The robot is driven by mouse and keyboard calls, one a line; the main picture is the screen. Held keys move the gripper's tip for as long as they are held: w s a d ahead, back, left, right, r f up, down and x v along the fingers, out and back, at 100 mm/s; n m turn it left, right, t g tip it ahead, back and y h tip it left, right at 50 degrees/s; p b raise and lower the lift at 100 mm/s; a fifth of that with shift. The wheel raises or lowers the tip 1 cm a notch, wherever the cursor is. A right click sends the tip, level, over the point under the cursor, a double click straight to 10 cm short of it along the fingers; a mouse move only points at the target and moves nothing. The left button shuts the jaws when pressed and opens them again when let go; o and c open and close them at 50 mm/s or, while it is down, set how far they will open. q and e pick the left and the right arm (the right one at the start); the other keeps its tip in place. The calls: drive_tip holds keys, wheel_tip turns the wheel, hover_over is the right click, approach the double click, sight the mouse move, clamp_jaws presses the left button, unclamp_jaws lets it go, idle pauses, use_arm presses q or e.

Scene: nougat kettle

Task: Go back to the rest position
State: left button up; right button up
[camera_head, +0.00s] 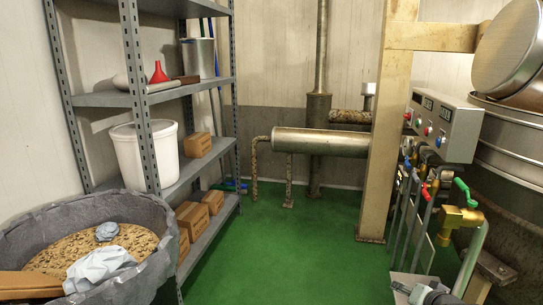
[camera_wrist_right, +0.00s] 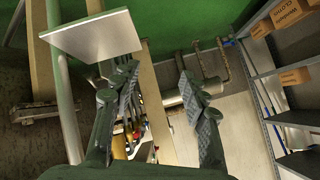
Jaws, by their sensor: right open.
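My right gripper (camera_wrist_right: 158,72) shows in the right wrist view. Its two dark fingers are spread apart, and nothing sits between them. Beyond the gap are the green floor and pipework, at a distance. In the head view a dark grey part, possibly of my right arm, shows at the bottom right edge beside a small pale plate. I cannot make out fingers there. My left gripper is in neither view. The big metal kettle (camera_head: 505,130) stands at the right of the head view, partly cut off by the picture edge.
A grey control box (camera_head: 447,128) and a brass valve (camera_head: 458,218) stand beside the kettle. A metal shelf (camera_head: 200,172) holds a white bucket (camera_head: 145,155) and boxes. A stone-like tub (camera_head: 150,270) is at the lower left. The green floor (camera_head: 290,250) between is clear.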

drive_tip(key=s+a+f+n+g, duration=0.2)
drive_tip(key=s+f, duration=0.4)
drive_tip(key=s, duration=0.5)
drive_tip(key=s+a+f+n+g, duration=0.3)
drive_tip(key=s+f, duration=0.3)
drive_tip(key=s, duration=0.4)
drive_tip(key=s+a+f+n+g, duration=0.2)
drive_tip(key=s+f, duration=0.5)
drive_tip(key=s, duration=0.4)
drive_tip(key=shift+s+a+n+h, duration=0.3)
drive_tip(key=shift+a+n, duration=0.5)
drive_tip(key=shift+a, duration=0.15)
drive_tip(key=shift+f, duration=0.1)
drive_tip(key=shift+c, duration=0.6)
drive_tip(key=shift+c, duration=0.6)
drive_tip(key=shift+d, duration=0.1)
